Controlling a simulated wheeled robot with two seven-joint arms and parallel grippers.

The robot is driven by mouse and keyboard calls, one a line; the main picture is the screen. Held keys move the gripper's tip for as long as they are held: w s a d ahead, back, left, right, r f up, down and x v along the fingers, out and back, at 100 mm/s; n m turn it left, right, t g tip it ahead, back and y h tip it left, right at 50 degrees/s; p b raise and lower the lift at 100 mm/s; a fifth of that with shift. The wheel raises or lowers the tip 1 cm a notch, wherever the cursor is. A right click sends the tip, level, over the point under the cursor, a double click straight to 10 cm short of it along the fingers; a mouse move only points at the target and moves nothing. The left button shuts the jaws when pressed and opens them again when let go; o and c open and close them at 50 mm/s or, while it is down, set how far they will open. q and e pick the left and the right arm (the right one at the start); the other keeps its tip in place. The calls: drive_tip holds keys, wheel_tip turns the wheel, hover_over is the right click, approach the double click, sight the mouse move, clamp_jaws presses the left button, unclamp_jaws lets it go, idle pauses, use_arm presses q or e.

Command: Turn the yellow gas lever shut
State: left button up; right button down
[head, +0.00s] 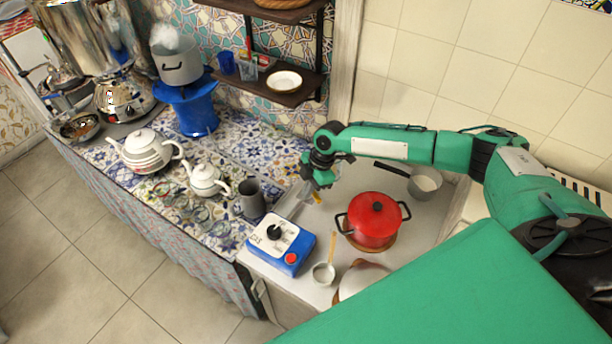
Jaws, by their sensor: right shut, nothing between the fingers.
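A small yellow piece, which looks like the gas lever (317,198), shows just below my right gripper (318,184), over the light counter near the wall. My right gripper is shut and empty, reaching in from the right with its fingers pointing down. I cannot tell whether its fingertips touch the lever. The lever is small and partly hidden, so its angle is unclear. My left gripper is not in view.
A red pot (375,222) stands right of the gripper, with a small saucepan (424,183) behind it. A blue box (282,246) with a black knob and a grey mug (251,199) stand to the left. White teapots (146,152) stand farther left.

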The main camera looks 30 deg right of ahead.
drive_tip(key=shift+d+f, duration=0.7)
drive_tip(key=shift+d, duration=0.25)
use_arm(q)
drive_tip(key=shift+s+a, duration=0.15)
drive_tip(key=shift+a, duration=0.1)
use_arm(e)
drive_tip(key=shift+n, duration=0.4)
use_arm(q)
drive_tip(key=shift+b, duration=0.35)
use_arm(e)
drive_tip(key=shift+d, duration=0.1)
